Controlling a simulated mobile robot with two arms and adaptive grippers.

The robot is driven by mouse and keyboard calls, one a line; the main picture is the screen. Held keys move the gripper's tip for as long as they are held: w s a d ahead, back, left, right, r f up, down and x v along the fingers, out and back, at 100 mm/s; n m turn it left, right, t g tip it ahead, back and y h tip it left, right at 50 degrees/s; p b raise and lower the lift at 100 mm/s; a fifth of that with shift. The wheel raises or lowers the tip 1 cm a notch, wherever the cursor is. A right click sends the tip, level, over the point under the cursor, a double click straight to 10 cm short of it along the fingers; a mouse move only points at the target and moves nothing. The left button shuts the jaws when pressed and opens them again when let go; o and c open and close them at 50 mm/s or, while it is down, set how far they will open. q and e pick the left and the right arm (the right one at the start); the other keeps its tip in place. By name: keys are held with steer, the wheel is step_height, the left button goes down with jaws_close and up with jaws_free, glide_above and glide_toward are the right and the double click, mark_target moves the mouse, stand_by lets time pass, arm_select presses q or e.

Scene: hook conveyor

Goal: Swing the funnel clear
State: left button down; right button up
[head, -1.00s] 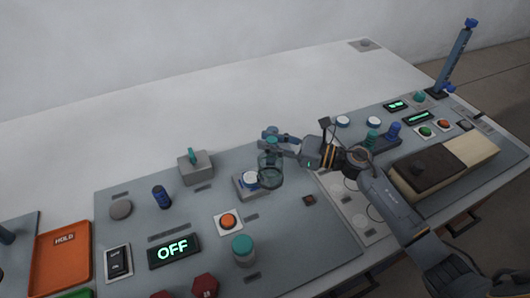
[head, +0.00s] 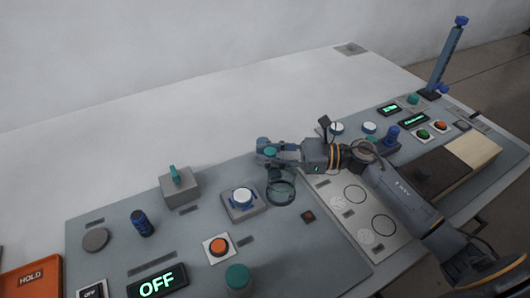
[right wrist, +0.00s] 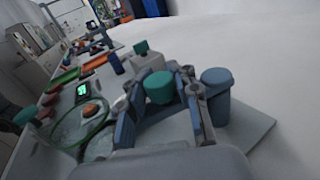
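The funnel shows in the head view as a clear, dark-rimmed ring (head: 281,190) at the right edge of the main panel, beside a grey box with a white button (head: 243,196) and apart from it. A teal knob (head: 270,152) sits above the ring. My right gripper (head: 268,151) is shut on this knob; in the right wrist view the knob (right wrist: 160,87) stands between both fingers. The green-tinted ring (right wrist: 90,125) shows left of the fingers there. A blue-grey post (right wrist: 216,92) stands just right of them. My left gripper is not in view.
An orange button (head: 219,246), a teal-levered box (head: 178,186) and an OFF display (head: 157,284) are on the panel. A tray marked HOLD (head: 30,280) is at lower left. A white plate with circles (head: 355,205) lies right of the funnel.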

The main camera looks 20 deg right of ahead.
mark_target(268, 151)
steer(key=shift+o, duration=1.4)
steer(key=shift+s+d, duration=0.1)
steer(key=shift+r, duration=0.2)
step_height(268, 151, up, 10)
steer(key=shift+f, duration=0.15)
